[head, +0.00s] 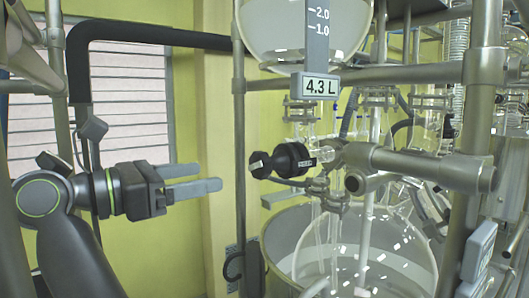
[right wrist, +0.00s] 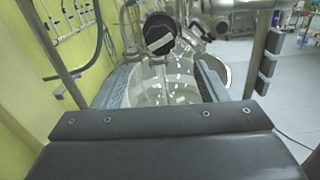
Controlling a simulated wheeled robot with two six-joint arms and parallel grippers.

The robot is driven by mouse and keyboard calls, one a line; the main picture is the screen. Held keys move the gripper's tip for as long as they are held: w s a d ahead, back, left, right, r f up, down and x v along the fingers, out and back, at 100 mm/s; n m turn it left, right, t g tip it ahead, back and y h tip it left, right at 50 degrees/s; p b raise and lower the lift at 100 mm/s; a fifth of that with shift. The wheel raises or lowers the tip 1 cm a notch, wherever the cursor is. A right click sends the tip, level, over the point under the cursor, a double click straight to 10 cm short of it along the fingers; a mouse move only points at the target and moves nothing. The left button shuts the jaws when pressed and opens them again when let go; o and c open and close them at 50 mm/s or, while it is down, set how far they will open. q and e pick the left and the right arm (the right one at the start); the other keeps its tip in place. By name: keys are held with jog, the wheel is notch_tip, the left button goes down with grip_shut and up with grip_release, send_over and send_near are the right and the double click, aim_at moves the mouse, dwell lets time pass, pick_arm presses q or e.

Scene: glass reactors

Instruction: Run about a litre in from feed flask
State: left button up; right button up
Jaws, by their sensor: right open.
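The feed flask (head: 262,30), a round glass vessel, hangs at the top of the head view. A scale strip with 2.0 and 1.0 marks and a display (head: 320,87) reading 4.3 L are in front of it. Below is a black valve knob (head: 283,161) on a glass side arm; it also shows in the right wrist view (right wrist: 160,33), with a pale bar on its face. My right gripper (head: 209,178) is open and empty, left of the knob and apart from it. In the right wrist view its fingers (right wrist: 160,78) stand to either side, below the knob. My left gripper is not seen.
A round glass vessel (head: 400,245) sits in a metal bath (head: 277,235) below the knob. A yellow wall (head: 212,120) is behind.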

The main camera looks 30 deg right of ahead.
aim_at(255, 168)
jog(key=d+p, duration=0.1)
jog(key=d, duration=0.3)
jog(key=w+d+p, duration=0.1)
jog(key=d+p, duration=0.1)
jog(key=d, duration=0.3)
jog(key=d+p, duration=0.2)
jog(key=d, duration=0.2)
jog(key=shift+w+d, duration=0.25)
jog(key=shift+w, duration=0.15)
jog(key=c, duration=1)
